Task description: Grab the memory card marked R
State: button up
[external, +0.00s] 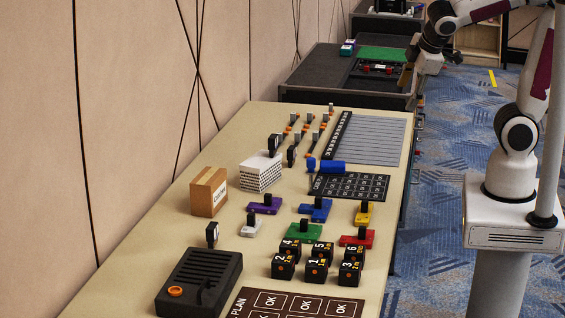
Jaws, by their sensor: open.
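No letter R is legible in the external view, so I cannot tell which piece is the memory card marked R. Small dark upright pieces stand on the beige table: one behind the white stack (274,145), one to its right (291,156), and one near the black box (212,234). My gripper (406,80) is at the top right, over the front edge of the far dark bench and beyond the beige table's far end. It is small and partly dark here. It appears open and empty, apart from these pieces.
The beige table (150,240) holds a cardboard box (208,192), a white stack (260,172), colored blocks with black knobs, numbered black cubes (316,265), a black slotted box (200,282) and a grey ribbed panel (374,137). The far bench (322,72) carries a green board (382,54).

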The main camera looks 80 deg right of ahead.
jog(key=w+a+f+n+t+h, duration=0.25)
jog(key=w+n, duration=0.55)
jog(key=w, duration=0.6)
jog(key=w+a+f+n+t+h, duration=0.1)
jog(key=w+f+n+t+h, duration=0.2)
jog(key=w+n, duration=0.8)
jog(key=n+t+y, duration=0.4)
jog(key=n+y, duration=0.7)
jog(key=n, duration=0.1)
send_near(213, 236)
jog(key=w+d, duration=0.1)
jog(key=w+d+f, duration=0.1)
jog(key=w+d, duration=0.1)
